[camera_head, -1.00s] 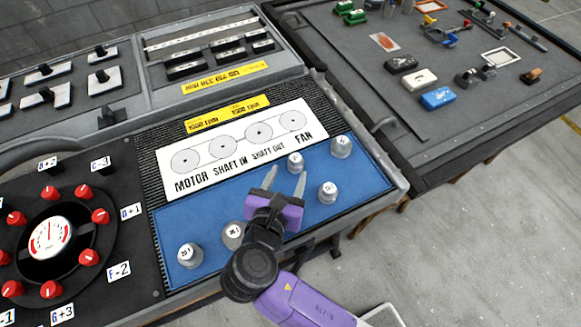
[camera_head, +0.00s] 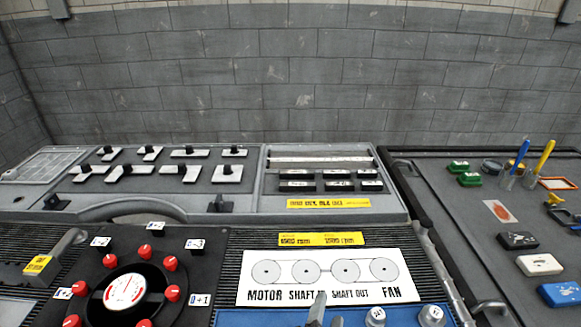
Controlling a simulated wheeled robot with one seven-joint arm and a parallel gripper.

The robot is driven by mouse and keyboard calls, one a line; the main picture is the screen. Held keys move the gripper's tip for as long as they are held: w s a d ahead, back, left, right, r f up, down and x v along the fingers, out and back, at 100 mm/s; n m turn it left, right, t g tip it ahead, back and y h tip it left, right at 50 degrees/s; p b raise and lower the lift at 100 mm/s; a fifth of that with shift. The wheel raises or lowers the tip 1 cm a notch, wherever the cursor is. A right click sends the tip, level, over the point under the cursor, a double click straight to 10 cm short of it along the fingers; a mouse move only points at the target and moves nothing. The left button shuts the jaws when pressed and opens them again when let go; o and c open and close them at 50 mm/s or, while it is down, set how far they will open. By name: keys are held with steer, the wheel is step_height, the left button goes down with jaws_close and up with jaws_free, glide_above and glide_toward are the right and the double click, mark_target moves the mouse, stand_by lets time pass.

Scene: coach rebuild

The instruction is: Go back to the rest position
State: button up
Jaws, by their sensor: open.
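Only the grey fingertips of my gripper (camera_head: 326,314) show, at the bottom edge of the head view. They are apart, and nothing shows between them. They are in front of the white label plate (camera_head: 322,277) marked MOTOR, SHAFT IN, SHAFT OUT and FAN, over the blue mat (camera_head: 273,318). The rest of my gripper and arm is below the frame. Two grey numbered knobs, one (camera_head: 375,316) nearer my gripper and one (camera_head: 432,315) further right, stand on the mat. Most of the mat is cut off.
A dial panel with red knobs (camera_head: 126,290) is at the lower left. Behind it a grey tray (camera_head: 250,187) holds flat metal pieces and black blocks. At right a dark bench (camera_head: 455,222) carries blocks and tools. A grey block wall (camera_head: 290,80) closes off the back.

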steer(key=s+m+y, duration=0.1)
steer(key=s+a+m+y, duration=0.1)
steer(key=m, duration=0.1)
steer(key=s+a+f+m+y, duration=0.1)
steer(key=shift+s+a+m+t+y, duration=0.1)
steer(key=shift+s+m+t+y, duration=0.3)
steer(key=s+d+r+m, duration=0.2)
steer(key=s+d+m, duration=0.2)
steer(key=s, duration=0.5)
steer(key=s+d+r+m, duration=0.2)
steer(key=s+d+m, duration=0.3)
steer(key=s+m, duration=0.3)
steer(key=s+d+r+m, duration=0.3)
steer(key=s+d+m, duration=0.2)
steer(key=s, duration=0.6)
steer(key=shift+m+t, duration=0.4)
steer(key=shift+m, duration=0.1)
